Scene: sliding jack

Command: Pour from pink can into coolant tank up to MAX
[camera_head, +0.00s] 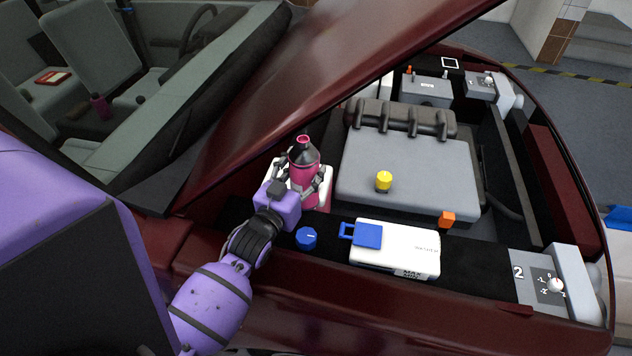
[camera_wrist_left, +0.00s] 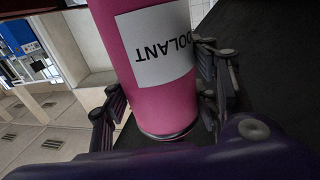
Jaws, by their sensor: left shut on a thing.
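The pink can (camera_head: 303,172) has a dark shoulder and a pink-rimmed spout and stands nearly upright in the head view. My left gripper (camera_head: 300,184) is shut around its body. In the left wrist view the can (camera_wrist_left: 160,105) shows a white label reading "OOLANT", between the fingers of the gripper (camera_wrist_left: 163,98). A white container with a pink lower part (camera_head: 319,208), which looks like the coolant tank, sits right behind the can and gripper. They hide much of it, including its opening and any MAX mark. I cannot tell whether the can touches it. My right gripper is not in view.
A blue round cap (camera_head: 306,238) is on the black ledge. A white box (camera_head: 410,245) with a blue lid (camera_head: 367,235) and MAX lettering stands right of it. The grey engine cover (camera_head: 410,185) has a yellow cap (camera_head: 383,180). The raised dark red hood (camera_head: 290,80) slopes overhead.

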